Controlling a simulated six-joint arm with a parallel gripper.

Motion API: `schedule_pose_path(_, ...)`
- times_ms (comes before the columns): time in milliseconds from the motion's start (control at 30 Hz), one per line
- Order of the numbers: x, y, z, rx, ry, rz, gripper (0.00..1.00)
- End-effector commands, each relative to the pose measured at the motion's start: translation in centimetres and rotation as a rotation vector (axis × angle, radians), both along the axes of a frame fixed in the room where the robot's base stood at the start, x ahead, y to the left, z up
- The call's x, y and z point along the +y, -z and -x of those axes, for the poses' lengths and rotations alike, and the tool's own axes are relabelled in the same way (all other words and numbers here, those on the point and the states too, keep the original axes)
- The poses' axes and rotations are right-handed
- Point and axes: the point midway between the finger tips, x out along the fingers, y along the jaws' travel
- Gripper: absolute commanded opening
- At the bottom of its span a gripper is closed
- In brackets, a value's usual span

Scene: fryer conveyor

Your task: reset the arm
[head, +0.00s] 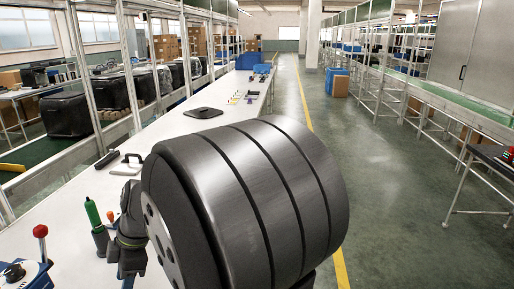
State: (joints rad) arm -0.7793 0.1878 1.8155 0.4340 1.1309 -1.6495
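A large dark grey ribbed cylinder, which looks like a link of my own arm, fills the lower middle of the head view very close to the camera. I cannot make out my gripper or its fingertips. A dark, jointed-looking shape (130,236) shows at the cylinder's left side; I cannot tell what it is. The cylinder hides part of the white workbench (60,212) and whatever lies behind it.
A green-handled tool (94,214), a red-knobbed lever on a blue base (41,240) and a flat black plate (203,113) are on the bench. Black bins (67,115) line the left racks. A grey-green aisle floor (400,200) lies open on the right.

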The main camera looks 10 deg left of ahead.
Motion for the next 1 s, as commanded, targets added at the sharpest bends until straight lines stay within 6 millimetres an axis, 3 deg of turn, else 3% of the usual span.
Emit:
schedule_pose_path(700,3.9,12.1,3.2,0.003,-0.002,0.004,0.45)
schedule_pose_path(1000,4.9,15.3,4.0,0.002,-0.002,0.003,0.45)
